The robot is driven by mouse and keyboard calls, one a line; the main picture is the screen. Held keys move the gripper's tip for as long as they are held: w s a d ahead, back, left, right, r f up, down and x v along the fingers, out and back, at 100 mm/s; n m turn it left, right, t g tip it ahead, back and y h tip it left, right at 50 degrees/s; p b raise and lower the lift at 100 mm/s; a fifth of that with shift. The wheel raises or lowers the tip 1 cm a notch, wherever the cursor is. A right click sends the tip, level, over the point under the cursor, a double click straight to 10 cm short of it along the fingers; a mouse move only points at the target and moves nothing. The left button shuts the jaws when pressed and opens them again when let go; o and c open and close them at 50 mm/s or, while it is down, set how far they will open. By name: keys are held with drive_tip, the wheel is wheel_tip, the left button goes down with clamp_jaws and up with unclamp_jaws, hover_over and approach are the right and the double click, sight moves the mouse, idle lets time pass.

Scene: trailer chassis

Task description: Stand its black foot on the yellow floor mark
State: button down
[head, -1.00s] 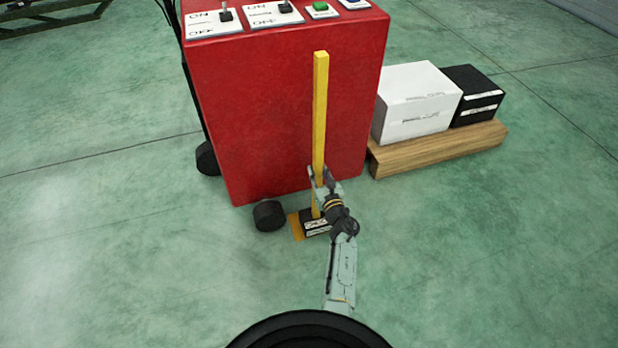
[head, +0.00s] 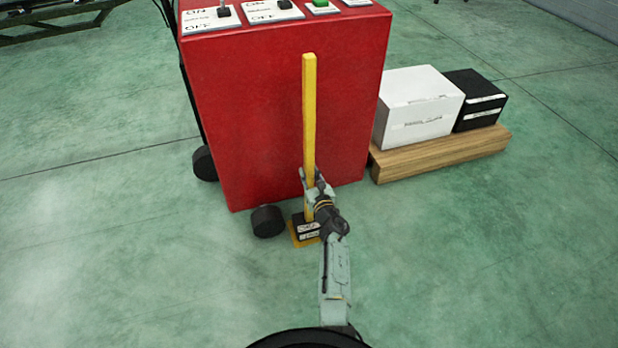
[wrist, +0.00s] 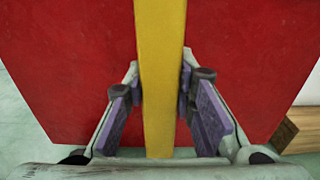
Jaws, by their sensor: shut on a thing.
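A tall yellow post (head: 308,110) with a black foot (head: 304,228) stands close to upright in front of the red cabinet. My gripper (head: 312,190) is shut on the post low down, a little above the foot. In the wrist view the post (wrist: 160,80) runs between both finger pads of my gripper (wrist: 160,105). The yellow floor mark (head: 300,243) shows around the left and front edges of the foot. The foot appears over the mark; I cannot tell whether it touches the floor. The rest of the mark is hidden by the foot and my gripper.
The red cabinet (head: 250,120), with switches on top, stands right behind the post. Its black wheel (head: 268,221) is just left of the foot. The front floor is clear.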

idle(0.4)
drive_tip(key=c, duration=1.3)
unclamp_jaws()
drive_tip(key=shift+f, duration=0.1)
drive_tip(key=shift+c, duration=0.2)
